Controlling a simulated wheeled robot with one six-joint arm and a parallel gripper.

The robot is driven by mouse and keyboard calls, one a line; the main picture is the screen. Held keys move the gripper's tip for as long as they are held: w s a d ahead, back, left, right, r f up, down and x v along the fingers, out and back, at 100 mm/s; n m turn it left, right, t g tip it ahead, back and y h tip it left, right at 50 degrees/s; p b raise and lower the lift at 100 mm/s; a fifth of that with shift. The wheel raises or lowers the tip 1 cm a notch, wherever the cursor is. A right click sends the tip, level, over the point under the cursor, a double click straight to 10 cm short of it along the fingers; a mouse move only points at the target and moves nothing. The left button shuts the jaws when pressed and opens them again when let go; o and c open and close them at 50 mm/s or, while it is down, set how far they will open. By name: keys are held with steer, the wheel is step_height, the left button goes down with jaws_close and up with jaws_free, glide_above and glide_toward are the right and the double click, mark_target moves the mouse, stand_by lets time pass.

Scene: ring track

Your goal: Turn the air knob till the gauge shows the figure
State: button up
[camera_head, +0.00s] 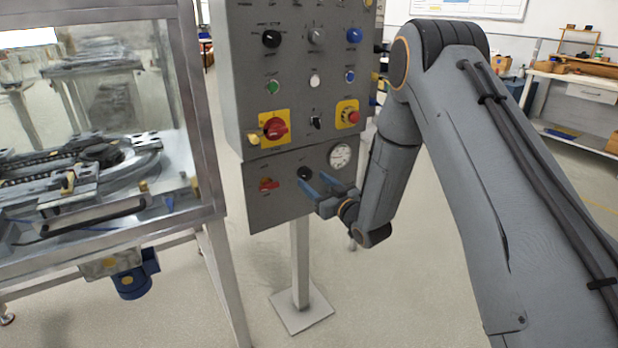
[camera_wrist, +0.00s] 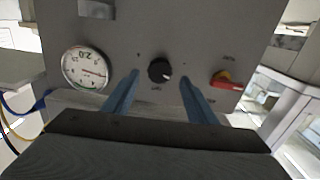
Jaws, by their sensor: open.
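The air knob, a round black knob (camera_head: 305,173), sits on the lower grey panel. In the wrist view the black knob (camera_wrist: 160,70) lies between and beyond my two blue fingers, with a light mark on its lower right. My gripper (camera_head: 320,188) is open in front of the panel, and its fingers (camera_wrist: 158,80) stand either side of the knob without visibly touching it. The white round gauge (camera_head: 340,156) is right of the knob. In the wrist view the gauge (camera_wrist: 85,68) is at the left and shows "2.0" upside down, with a thin reddish needle. The needle's exact reading is too small to tell.
A red handle (camera_head: 268,185) on the lower panel is left of the knob. The upper panel (camera_head: 250,80) carries several other knobs, buttons and a red switch. A glass-walled machine (camera_head: 95,110) stands left. A workbench (camera_head: 585,90) is at the far right.

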mark_target(307, 175)
steer(key=shift+x, duration=2)
steer(key=c, duration=1.1)
steer(key=shift+o, duration=0.2)
steer(key=shift+m, duration=0.3)
